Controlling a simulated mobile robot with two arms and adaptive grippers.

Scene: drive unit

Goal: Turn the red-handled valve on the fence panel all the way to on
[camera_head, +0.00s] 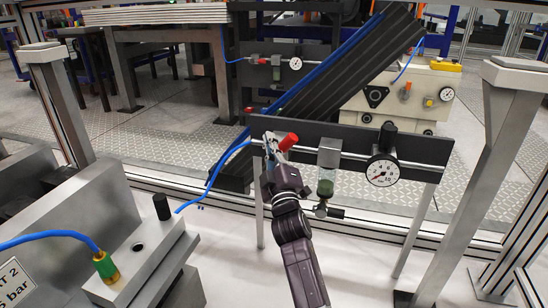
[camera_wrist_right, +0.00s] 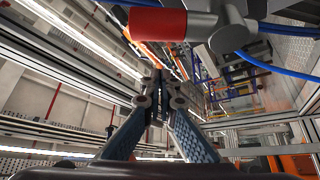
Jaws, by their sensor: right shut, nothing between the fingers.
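The valve's red handle (camera_head: 288,141) is at the left end of the dark fence panel (camera_head: 425,150), just right of my right gripper's tips. It is a short red cylinder, tilted in the head view. In the right wrist view the red handle (camera_wrist_right: 158,24) lies across the top, joined to a grey metal valve body (camera_wrist_right: 228,27). My right gripper (camera_head: 269,142) is shut and empty, close beside the handle; I cannot tell if they touch. Its fingers (camera_wrist_right: 158,82) meet below the handle in the wrist view. The gripper partly hides the valve body in the head view. My left gripper is out of view.
A pressure gauge (camera_head: 382,170) and a filter unit with a greenish bowl (camera_head: 327,172) sit on the panel right of the valve. A blue hose (camera_head: 215,173) runs in from the left. A metal post (camera_head: 490,150) stands at right.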

